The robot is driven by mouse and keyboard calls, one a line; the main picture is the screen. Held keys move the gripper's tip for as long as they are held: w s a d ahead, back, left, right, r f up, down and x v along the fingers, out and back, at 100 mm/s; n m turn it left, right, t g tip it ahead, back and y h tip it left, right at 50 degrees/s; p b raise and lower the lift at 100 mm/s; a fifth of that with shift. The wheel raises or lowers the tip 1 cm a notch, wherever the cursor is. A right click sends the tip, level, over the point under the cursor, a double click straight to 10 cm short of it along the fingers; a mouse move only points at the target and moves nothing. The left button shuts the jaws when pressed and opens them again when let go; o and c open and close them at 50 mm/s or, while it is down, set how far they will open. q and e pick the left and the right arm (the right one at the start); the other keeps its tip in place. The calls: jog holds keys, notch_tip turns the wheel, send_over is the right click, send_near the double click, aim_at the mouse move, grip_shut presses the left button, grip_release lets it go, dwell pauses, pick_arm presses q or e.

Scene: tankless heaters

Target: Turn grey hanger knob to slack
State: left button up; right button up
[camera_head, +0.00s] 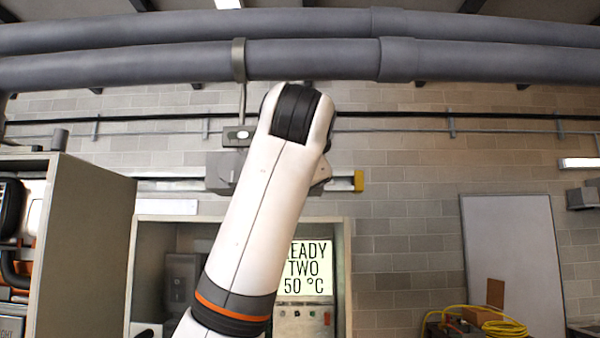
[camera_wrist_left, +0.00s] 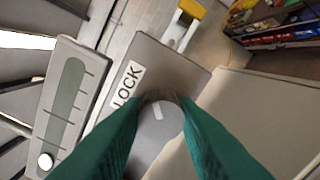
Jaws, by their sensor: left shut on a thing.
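The grey knob (camera_wrist_left: 158,128) with a white pointer mark sits between the green fingers of my left gripper (camera_wrist_left: 160,103) in the left wrist view. The fingers are shut on its sides. The knob is on a grey plate (camera_wrist_left: 165,65) with a white label (camera_wrist_left: 128,84) reading "LOCK"; other labels, if any, are hidden. In the head view, a grey hanger (camera_head: 239,60) wraps the lower pipe, and its rod runs down to a small grey box (camera_head: 237,135). My arm hides the knob and the gripper there. My right gripper is in neither view.
A slotted scale (camera_wrist_left: 66,98) with a white ball lies beside the plate. A grey housing (camera_head: 220,170) and a yellow-ended bar (camera_head: 358,181) are behind my arm. Large grey pipes (camera_head: 480,60) cross above. A display (camera_head: 305,268) partly reads "READY TWO 50 °C".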

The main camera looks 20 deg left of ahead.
pick_arm(q)
jog(key=n, duration=0.3)
jog(key=n+b, duration=0.1)
jog(key=n, duration=0.1)
jog(key=shift+w+f+h, duration=0.1)
jog(key=shift+f+h, duration=0.15)
jog(key=shift+h, duration=0.05)
jog(key=shift+n, duration=0.4)
jog(key=o, duration=1)
jog(key=shift+r, duration=0.15)
